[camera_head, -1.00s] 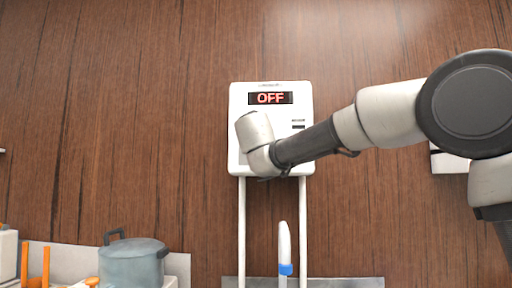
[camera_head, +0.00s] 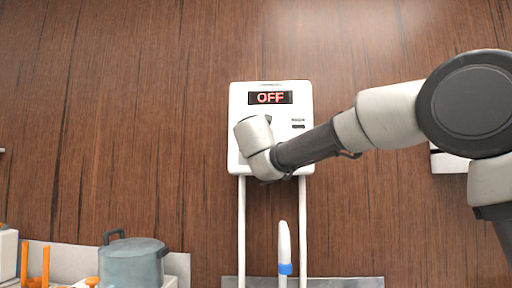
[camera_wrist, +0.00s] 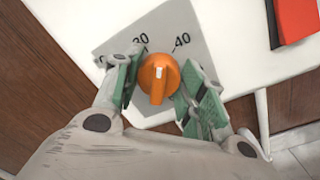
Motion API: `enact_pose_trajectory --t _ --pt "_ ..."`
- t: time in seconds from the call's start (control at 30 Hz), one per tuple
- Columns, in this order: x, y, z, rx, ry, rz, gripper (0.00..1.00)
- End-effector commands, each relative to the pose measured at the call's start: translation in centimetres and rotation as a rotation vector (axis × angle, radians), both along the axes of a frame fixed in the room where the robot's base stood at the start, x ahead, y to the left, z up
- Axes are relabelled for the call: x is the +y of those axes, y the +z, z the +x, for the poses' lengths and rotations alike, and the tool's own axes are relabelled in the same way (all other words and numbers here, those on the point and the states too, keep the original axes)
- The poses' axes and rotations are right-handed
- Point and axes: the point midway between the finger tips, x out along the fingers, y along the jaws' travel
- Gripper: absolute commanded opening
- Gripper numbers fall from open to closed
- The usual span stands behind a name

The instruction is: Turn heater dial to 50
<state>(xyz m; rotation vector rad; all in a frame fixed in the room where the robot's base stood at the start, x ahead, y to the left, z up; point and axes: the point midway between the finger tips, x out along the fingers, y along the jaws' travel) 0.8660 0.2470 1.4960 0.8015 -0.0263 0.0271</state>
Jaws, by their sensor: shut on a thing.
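The heater (camera_head: 304,110) is a white box on the wood wall, and its display (camera_head: 270,98) reads OFF in red. In the wrist view the orange dial (camera_wrist: 158,78) sits on a grey scale plate (camera_wrist: 196,42) with 30 and 40 readable. The dial's white mark points up, between 30 and 40. My gripper (camera_wrist: 154,84) has its green-padded fingers on both sides of the dial and is shut on it. In the head view my arm hides the dial and the gripper's fingers.
Two white pipes (camera_head: 242,225) run down from the heater. A white and blue upright object (camera_head: 285,255) stands between them. A grey pot (camera_head: 134,262) is at the lower left. A red item (camera_wrist: 296,18) shows at the wrist view's upper right.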

Motion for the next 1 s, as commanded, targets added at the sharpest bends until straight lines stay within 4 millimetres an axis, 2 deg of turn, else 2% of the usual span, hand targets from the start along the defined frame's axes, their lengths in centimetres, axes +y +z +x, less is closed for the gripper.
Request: enact_pose_trajectory --t 1.0 --pt "0.07 -0.51 0.05 -0.03 -0.001 0.964 0.17"
